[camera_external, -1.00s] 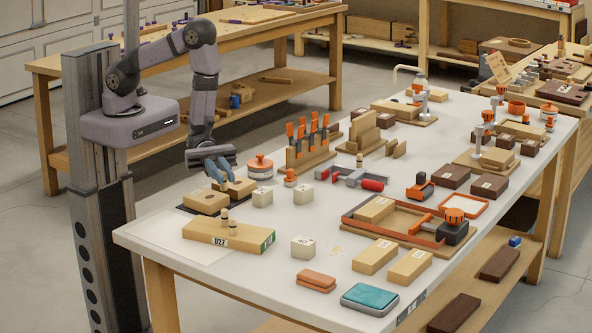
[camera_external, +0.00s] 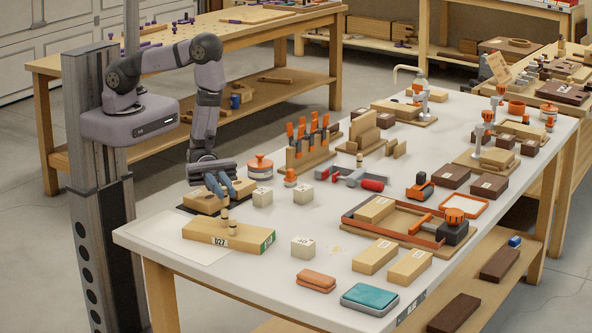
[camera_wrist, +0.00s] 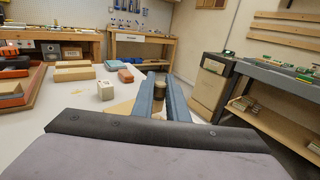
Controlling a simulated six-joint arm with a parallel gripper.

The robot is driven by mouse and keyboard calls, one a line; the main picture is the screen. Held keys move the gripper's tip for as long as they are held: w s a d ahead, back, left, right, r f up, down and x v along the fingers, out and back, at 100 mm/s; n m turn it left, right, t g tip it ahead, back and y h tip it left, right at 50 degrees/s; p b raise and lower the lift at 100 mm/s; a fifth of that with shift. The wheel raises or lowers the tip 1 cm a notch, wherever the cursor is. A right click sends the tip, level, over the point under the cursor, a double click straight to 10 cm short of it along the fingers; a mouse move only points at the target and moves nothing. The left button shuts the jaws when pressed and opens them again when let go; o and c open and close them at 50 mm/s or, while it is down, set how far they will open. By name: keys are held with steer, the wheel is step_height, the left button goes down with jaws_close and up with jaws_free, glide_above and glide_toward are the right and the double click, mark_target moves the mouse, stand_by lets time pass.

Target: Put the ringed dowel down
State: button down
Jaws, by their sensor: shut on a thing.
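A long pale wooden block marked D27 (camera_external: 205,233) lies near the front-left of the bench.
White cubes (camera_external: 263,196) and an orange-lidded jar (camera_external: 260,167) stand to the right. A bare pale sheet (camera_external: 170,238) lies at the bench's left corner. A clamp frame (camera_external: 400,240) fills the right.

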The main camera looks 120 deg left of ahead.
steer(key=shift+f+b, duration=0.35)
steer(key=shift+f, duration=0.1)
steer(key=shift+f, duration=0.2)
steer(key=c, duration=1.7)
jaws_free()
steer(key=shift+c, duration=0.2)
steer(key=shift+r, duration=0.15)
